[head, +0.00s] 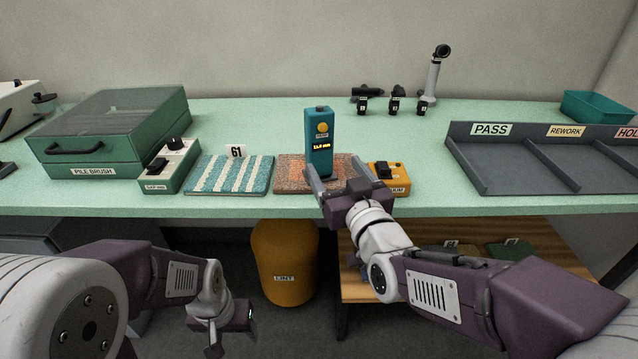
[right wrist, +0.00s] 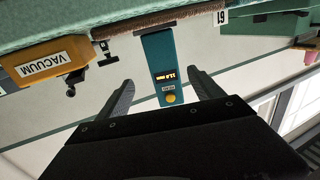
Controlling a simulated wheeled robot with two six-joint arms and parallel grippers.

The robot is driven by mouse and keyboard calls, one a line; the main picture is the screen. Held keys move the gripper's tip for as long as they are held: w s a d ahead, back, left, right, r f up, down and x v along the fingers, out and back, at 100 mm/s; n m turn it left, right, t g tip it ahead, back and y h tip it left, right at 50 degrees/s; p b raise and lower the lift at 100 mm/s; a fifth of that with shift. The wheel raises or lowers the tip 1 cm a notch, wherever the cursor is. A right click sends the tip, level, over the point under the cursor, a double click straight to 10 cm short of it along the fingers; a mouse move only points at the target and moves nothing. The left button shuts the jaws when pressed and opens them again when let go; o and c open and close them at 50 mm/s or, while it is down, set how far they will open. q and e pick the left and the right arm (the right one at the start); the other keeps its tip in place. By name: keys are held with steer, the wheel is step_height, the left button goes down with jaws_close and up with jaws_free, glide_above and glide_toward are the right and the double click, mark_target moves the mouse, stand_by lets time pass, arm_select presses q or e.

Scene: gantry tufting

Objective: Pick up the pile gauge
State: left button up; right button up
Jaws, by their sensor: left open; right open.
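The pile gauge (head: 320,150) is a teal upright box with a yellow button and a small lit display. It stands on the brown-orange carpet sample (head: 287,181) on the bench. My right gripper (head: 334,168) is open at the gauge's near side, low over the bench's front edge. In the right wrist view the gauge (right wrist: 158,55) appears between the spread fingers, with a gap on each side; I cannot tell how far the fingertips reach around it. My left gripper (head: 232,333) is open and empty, below the bench edge at the lower left.
An orange vacuum control box (head: 395,179) sits close right of the sample. A striped blue sample (head: 231,175) with tag 61 lies left, beside a switch box (head: 170,166) and the pile brush case (head: 92,168). A divided tray (head: 492,182) stands right. A yellow lint bin (head: 284,272) is below.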

mark_target(322, 152)
steer(key=shift+w+a, duration=0.1)
steer(key=shift+a, duration=0.05)
steer(key=x, duration=0.3)
steer(key=shift+w+a+f, duration=0.1)
steer(key=shift+w+f, duration=0.05)
steer(key=shift+w, duration=0.1)
steer(key=x, duration=0.5)
steer(key=shift+w+a+b, duration=0.1)
steer(key=shift+a+b, duration=0.2)
steer(key=shift+a, duration=0.05)
steer(key=shift+r, duration=0.2)
jaws_close()
